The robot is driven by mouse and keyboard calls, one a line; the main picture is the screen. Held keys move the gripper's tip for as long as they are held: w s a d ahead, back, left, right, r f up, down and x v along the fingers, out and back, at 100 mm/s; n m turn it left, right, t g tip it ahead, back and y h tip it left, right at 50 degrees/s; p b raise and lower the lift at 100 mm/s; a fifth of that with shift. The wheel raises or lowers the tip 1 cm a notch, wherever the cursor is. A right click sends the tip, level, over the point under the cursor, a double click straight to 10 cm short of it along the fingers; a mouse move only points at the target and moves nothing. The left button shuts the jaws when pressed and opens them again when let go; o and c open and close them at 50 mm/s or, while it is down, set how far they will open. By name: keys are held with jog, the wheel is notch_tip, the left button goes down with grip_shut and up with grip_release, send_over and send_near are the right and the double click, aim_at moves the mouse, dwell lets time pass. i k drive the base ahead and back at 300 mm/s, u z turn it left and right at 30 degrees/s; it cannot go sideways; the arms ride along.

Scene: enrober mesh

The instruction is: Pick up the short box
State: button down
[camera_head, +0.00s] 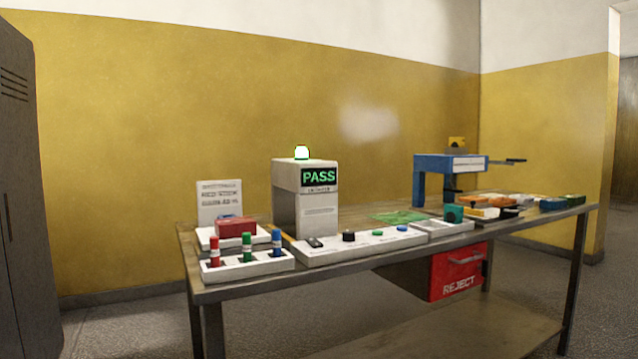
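Several box-like things are on the long table (345,276), and I cannot tell for certain which one is the short box. A low red box (236,227) sits on a white platform at the left end. Small flat packs lie at the right end, among them a blue one (552,204), a green one (572,200), an orange one (478,212) and a dark one (509,212). A teal block (453,213) stands by a white tray (442,229). My gripper is not in view.
A checking machine reading PASS (319,177) with a lit green lamp stands mid-table. A blue-framed device (450,163) stands behind the packs. A white rack (247,266) holds capped tubes at the front left. A red REJECT bin (458,273) hangs below the tabletop.

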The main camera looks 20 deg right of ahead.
aim_at(231, 227)
jog(key=u, duration=1.85)
jog(key=i, duration=0.8)
jog(key=z, duration=2.05)
